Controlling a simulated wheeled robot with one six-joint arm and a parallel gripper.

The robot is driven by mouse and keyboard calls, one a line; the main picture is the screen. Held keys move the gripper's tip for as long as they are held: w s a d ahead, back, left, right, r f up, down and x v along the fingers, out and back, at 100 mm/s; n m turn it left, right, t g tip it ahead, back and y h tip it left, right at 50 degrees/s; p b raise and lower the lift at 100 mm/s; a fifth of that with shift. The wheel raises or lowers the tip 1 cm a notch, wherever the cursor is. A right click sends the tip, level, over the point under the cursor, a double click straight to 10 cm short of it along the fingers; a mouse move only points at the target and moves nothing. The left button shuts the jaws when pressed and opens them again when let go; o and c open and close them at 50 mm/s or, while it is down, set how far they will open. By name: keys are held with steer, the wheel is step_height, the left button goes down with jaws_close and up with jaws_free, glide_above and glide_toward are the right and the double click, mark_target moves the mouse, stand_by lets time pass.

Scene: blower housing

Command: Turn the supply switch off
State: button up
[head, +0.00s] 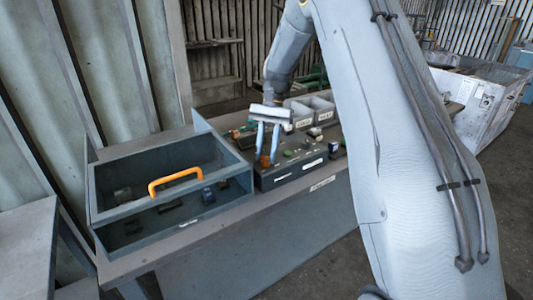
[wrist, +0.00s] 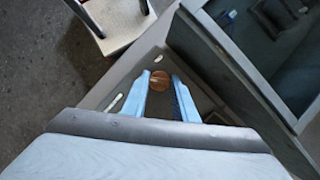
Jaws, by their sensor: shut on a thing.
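My gripper (head: 267,158) points down over the left end of a dark box (head: 290,178) on the bench. Its two pale blue fingers stand either side of a small orange-brown round piece (head: 264,161). In the wrist view the piece (wrist: 160,79) shows end-on between the fingertips (wrist: 160,82), and the jaws are shut on it. The box has small dark and green parts on top and white labels on its front, too small to read. I cannot tell which part is the supply switch, or whether the held piece belongs to it.
A grey case with a clear top and an orange handle (head: 176,182) stands left of the box, close to my gripper. Grey labelled bins (head: 311,110) stand behind the box. A lower table (head: 25,245) is at far left.

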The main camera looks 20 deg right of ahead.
steer(key=shift+n, duration=0.8)
steer(key=shift+g+h, duration=0.3)
steer(key=o, duration=1)
steer(key=shift+a, duration=0.1)
steer(key=shift+o, duration=0.2)
steer(key=b+v, duration=0.2)
steer(key=v, duration=0.5)
steer(key=shift+r+b, duration=0.35)
steer(key=shift+r, duration=0.05)
